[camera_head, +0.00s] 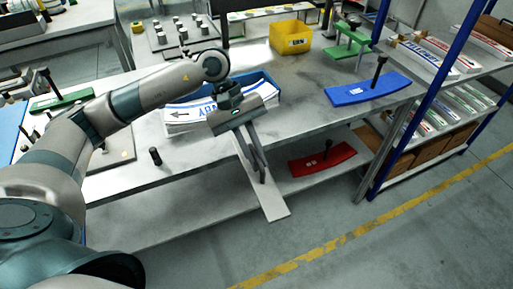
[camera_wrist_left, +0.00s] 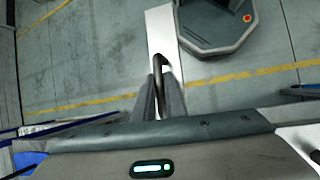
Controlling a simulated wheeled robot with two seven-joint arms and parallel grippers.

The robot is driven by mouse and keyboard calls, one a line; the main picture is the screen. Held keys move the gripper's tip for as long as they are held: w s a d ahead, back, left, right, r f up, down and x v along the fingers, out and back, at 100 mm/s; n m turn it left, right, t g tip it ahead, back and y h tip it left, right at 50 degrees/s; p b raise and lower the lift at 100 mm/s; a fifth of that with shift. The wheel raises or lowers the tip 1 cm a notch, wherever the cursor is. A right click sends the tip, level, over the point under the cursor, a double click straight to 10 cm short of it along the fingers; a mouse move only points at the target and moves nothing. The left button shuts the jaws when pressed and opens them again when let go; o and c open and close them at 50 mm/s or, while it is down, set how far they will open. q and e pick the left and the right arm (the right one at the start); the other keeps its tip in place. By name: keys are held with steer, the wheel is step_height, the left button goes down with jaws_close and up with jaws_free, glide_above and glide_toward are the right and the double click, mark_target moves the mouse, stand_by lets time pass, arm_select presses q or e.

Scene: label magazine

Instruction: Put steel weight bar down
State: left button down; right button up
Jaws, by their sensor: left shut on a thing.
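The steel weight bar (camera_head: 272,203) is a long, flat, pale grey strip. In the head view it hangs in front of the table's front edge, slanting down to the right. My left gripper (camera_head: 257,168) points down over it, and its fingers are shut on the bar's dark handle. In the left wrist view the bar (camera_wrist_left: 161,28) runs away from my left gripper (camera_wrist_left: 160,88) above the floor, with the dark bent handle between the fingers. The gripper hides part of the bar. My right gripper is not in view.
A stack of printed labels (camera_head: 185,117) lies by a blue tray (camera_head: 267,82) on the table (camera_head: 300,112). A blue curved weight (camera_head: 365,91) and a yellow bin (camera_head: 290,39) stand to the right. A red curved weight (camera_head: 322,160) lies on the lower shelf. A blue-posted rack (camera_head: 414,108) stands right.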

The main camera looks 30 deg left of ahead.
arm_select(q)
steer(key=m, duration=0.1)
steer(key=s+m+g, duration=0.1)
steer(key=m, duration=0.1)
steer(key=m+g+y, duration=0.1)
steer(key=shift+s+d+r+m, duration=0.1)
steer(key=shift+s+d+m, duration=0.15)
steer(key=shift+d+m, duration=0.1)
steer(key=m, duration=0.1)
steer(key=s+m+g+y, duration=0.1)
steer(key=m, duration=0.1)
steer(key=shift+s+d+r, duration=0.1)
steer(key=shift+s+d, duration=0.05)
